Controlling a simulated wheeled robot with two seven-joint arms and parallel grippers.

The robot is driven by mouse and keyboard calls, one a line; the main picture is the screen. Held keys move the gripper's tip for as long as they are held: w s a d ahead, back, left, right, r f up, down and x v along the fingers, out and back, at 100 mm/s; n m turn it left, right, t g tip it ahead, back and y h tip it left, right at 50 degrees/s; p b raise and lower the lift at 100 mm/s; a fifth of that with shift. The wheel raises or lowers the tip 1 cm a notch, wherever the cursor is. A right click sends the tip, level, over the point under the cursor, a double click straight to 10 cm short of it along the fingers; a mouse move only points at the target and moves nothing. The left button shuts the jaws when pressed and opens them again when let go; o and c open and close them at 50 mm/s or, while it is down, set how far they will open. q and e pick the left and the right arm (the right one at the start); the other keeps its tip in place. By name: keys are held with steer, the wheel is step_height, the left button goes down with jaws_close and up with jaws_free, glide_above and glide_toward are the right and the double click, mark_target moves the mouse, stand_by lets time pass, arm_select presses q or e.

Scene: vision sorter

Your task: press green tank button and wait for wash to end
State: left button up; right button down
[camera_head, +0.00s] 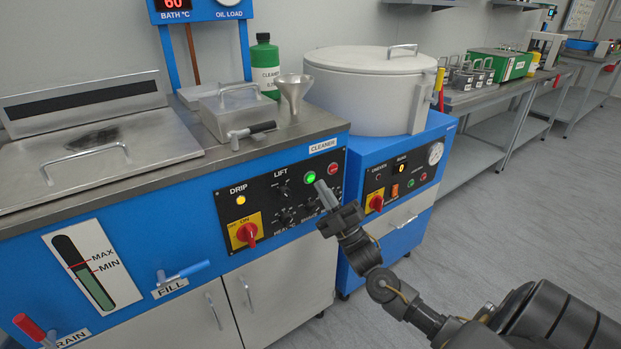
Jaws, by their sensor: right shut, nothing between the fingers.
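The blue cleaning tank (190,215) stands at the left with a black control panel on its front. The green button (310,177) glows at the panel's upper right, beside a red button (333,168). My right gripper (322,188) is shut and empty, its fingertips just below and right of the green button. I cannot tell whether they touch the panel. The gripper hides part of the panel's lower right. An amber DRIP lamp (241,200) is lit. The tank's metal lid (95,140) is down. My left gripper is out of view.
A red-and-yellow switch (246,231) and a blue FILL handle (183,272) stick out from the tank front. A second blue machine with a round white lid (365,75) stands to the right. A funnel (293,92) and green bottle (265,62) stand on the tank top. Floor at right is clear.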

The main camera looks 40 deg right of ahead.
steer(key=s+p, duration=0.1)
steer(key=s, duration=0.3)
steer(key=shift+s+p, duration=0.2)
steer(key=shift+p, duration=0.1)
stand_by(0.6)
